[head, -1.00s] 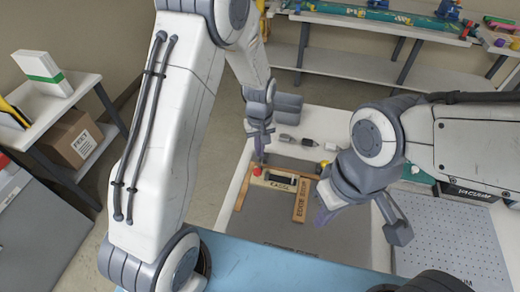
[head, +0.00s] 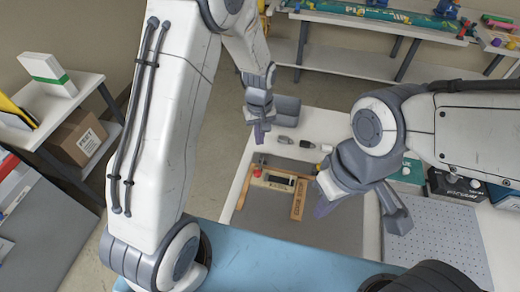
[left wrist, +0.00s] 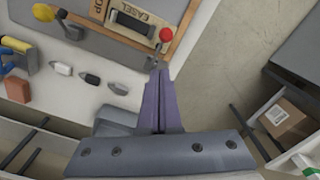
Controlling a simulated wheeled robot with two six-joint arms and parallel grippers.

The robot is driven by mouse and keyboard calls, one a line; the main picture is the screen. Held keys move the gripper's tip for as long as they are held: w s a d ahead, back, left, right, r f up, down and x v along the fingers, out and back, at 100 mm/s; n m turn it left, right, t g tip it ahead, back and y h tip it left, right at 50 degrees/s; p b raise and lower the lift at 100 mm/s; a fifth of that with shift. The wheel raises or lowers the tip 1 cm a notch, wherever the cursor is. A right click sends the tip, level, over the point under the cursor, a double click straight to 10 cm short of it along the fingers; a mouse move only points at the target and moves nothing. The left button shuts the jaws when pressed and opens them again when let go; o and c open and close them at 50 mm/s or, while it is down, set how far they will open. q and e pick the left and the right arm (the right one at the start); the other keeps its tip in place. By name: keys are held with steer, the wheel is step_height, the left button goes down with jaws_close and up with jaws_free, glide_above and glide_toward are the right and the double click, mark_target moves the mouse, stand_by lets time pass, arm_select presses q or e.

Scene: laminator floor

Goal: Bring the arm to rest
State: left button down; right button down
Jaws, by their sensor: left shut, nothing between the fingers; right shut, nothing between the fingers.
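My left gripper (head: 259,134) is shut and empty in the head view, held above the far left part of the white workbench. In the left wrist view its purple fingers (left wrist: 160,100) are together, with nothing between them, beside the board's edge. My right gripper (head: 360,210) is at the right of the head view, above the bench; its fingers point down and partly hide each other. The block also shows in the left wrist view (left wrist: 133,20).
Small tools (left wrist: 75,72) lie beside the board. A pegboard plate (head: 440,235) and boxes (head: 455,187) are at the right. A shelf with a cardboard box (head: 78,138) stands at the left. A rear shelf (head: 340,62) spans the back. Open floor lies left of the bench.

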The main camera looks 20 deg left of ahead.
arm_select(q)
steer(key=shift+r, duration=0.1)
stand_by(0.4)
steer(key=s+d+r+m+b, duration=0.55)
steer(key=s+d, duration=0.25)
steer(key=s, duration=0.2)
steer(key=s+m+h+b, duration=0.1)
steer(key=s+m+b, duration=0.3)
steer(key=s+m, duration=0.4)
steer(key=s, duration=0.7)
steer(key=shift+d+r, duration=0.25)
steer(key=shift+d, duration=0.1)
steer(key=shift+s, duration=0.1)
